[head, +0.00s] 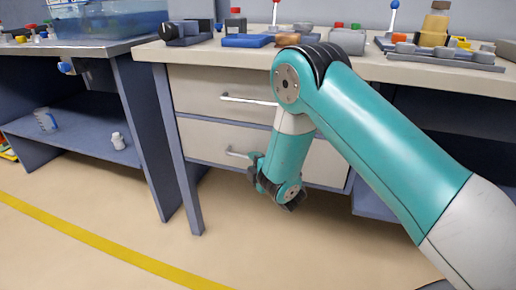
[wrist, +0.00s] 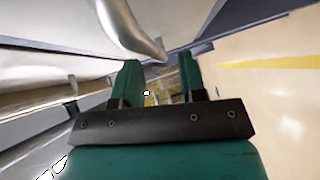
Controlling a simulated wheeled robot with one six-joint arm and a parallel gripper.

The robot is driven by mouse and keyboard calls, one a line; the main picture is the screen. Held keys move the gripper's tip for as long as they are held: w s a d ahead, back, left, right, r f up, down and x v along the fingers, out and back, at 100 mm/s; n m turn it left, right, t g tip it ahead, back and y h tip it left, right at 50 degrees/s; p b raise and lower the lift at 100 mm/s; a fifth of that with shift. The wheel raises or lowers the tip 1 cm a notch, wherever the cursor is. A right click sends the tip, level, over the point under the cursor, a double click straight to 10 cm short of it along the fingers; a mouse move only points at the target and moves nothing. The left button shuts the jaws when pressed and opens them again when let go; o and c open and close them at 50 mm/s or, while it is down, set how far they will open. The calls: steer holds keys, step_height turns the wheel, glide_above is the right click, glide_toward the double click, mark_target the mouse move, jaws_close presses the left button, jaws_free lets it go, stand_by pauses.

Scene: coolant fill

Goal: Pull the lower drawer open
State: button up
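The lower drawer (head: 203,138) is a pale front under the workbench top, and it looks shut, flush with the drawer above. Its metal bar handle (head: 236,153) shows at the left, with its right part hidden behind my gripper (head: 254,170). My gripper is low in front of this drawer, by the handle. In the wrist view the two green fingers of my gripper (wrist: 160,72) stand apart with a gap between them. A curved metal handle (wrist: 134,30) runs down toward that gap. I cannot tell whether it lies between the fingertips or touches them.
The upper drawer (head: 200,88) with its own bar handle (head: 245,100) sits above. The workbench top (head: 165,52) carries several parts and tools. A blue shelf unit (head: 75,125) stands at the left. The floor (head: 130,205) in front is clear, with a yellow line (head: 90,241).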

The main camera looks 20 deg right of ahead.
steer(key=shift+d+x, duration=0.2)
steer(key=shift+x, duration=0.9)
steer(key=shift+d, duration=0.2)
jaws_close()
steer(key=shift+a, duration=0.1)
